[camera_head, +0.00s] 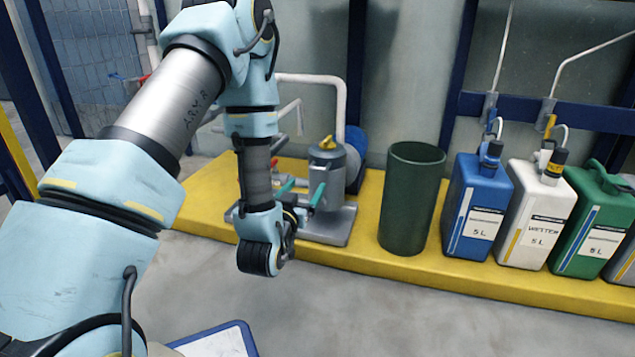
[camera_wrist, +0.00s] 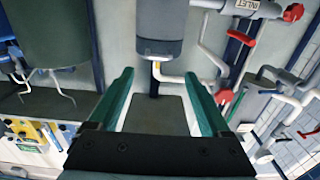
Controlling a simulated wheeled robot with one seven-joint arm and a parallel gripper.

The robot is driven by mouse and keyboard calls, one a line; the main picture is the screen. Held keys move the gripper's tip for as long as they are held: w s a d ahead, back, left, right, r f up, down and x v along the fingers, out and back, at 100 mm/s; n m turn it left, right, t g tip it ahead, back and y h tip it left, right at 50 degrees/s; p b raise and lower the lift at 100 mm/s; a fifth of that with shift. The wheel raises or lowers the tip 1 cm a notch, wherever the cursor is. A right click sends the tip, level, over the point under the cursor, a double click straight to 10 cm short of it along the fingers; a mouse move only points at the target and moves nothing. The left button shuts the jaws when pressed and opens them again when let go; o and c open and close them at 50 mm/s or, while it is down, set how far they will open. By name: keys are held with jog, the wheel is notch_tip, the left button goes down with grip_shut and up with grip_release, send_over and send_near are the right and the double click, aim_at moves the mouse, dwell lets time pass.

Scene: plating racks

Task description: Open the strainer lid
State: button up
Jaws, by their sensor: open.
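The strainer is a grey upright cylinder (camera_head: 328,160) with a yellow knob on its lid (camera_head: 327,142), standing on a grey base plate (camera_head: 330,230) on the yellow plinth. The lid looks seated on the body. My gripper (camera_head: 301,190) is open in front of the strainer, with one teal finger overlapping its body in the head view. In the wrist view my gripper (camera_wrist: 159,75) shows two spread teal fingers with nothing between them. A grey cylinder (camera_wrist: 160,25), seemingly the strainer, is beyond the fingertips at the top. Contact with the strainer cannot be told.
A dark green bin (camera_head: 410,200) stands right of the strainer, followed by a blue jug (camera_head: 477,208), a white jug (camera_head: 537,215) and a green jug (camera_head: 596,220). A blue motor (camera_head: 355,150) and white pipe (camera_head: 320,80) are behind the strainer.

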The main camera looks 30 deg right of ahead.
aim_at(316, 168)
jog(key=shift+b+x, duration=2.05)
jog(key=shift+x, duration=3.3)
jog(key=shift+c, duration=0.3)
jog(key=shift+a, duration=0.15)
grip_shut()
jog(key=shift+w, duration=0.1)
